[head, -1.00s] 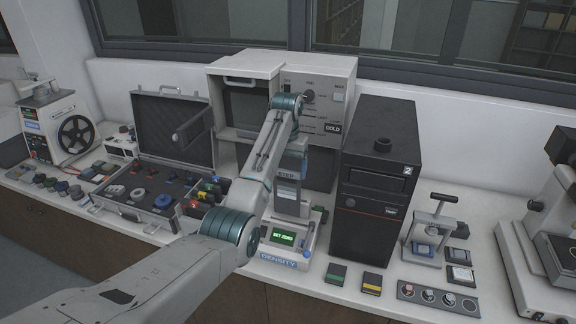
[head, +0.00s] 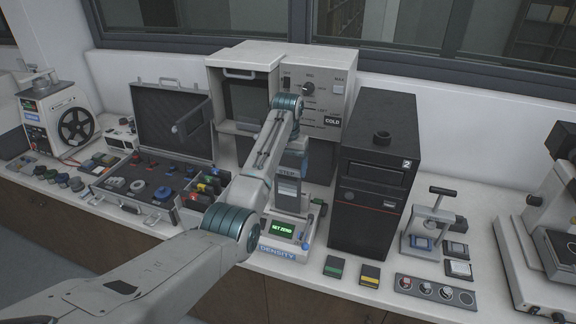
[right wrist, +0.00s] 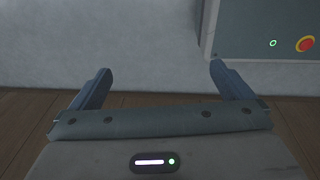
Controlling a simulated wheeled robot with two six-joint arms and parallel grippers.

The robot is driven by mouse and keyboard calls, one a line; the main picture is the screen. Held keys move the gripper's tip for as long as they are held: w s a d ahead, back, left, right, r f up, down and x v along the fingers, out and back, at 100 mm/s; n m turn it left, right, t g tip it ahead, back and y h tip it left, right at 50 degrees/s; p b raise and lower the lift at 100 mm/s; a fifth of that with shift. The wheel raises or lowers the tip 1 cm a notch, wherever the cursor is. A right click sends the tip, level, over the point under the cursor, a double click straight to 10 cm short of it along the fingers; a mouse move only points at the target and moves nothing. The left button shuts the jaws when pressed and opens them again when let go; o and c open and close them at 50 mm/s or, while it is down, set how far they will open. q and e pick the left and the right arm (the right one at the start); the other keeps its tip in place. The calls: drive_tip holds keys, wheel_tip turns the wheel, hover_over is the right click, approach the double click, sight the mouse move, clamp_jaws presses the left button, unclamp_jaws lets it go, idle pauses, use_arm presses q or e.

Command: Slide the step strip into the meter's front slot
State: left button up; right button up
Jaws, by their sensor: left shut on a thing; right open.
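The density meter (head: 278,243) stands on the bench with its green display lit, reading "SET ZERO". My left gripper (head: 292,163) is above the rear of the meter, partly hidden by my own arm. My right gripper (right wrist: 160,85) is open and empty in the right wrist view, away from the bench objects.
A black tower unit (head: 375,185) marked 2 stands close right of the meter. An oven-like cabinet (head: 318,75) reading COLD is behind. An open case (head: 150,205) with small parts lies left. Green (head: 335,267) and yellow-striped (head: 369,276) blocks lie front right of the meter.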

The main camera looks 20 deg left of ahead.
use_arm(q)
drive_tip(key=shift+s+a+r, duration=0.1)
drive_tip(key=shift+s+r, duration=0.05)
drive_tip(key=shift+s, duration=0.05)
drive_tip(key=shift+w, duration=0.25)
drive_tip(key=shift+f, duration=2.05)
use_arm(e)
drive_tip(key=shift+s+a+f, duration=0.1)
drive_tip(key=shift+s+a, duration=0.2)
drive_tip(key=shift+s, duration=0.35)
drive_tip(key=shift+s+a+f, duration=0.1)
drive_tip(key=shift+s+a, duration=0.15)
drive_tip(key=shift+s, duration=0.35)
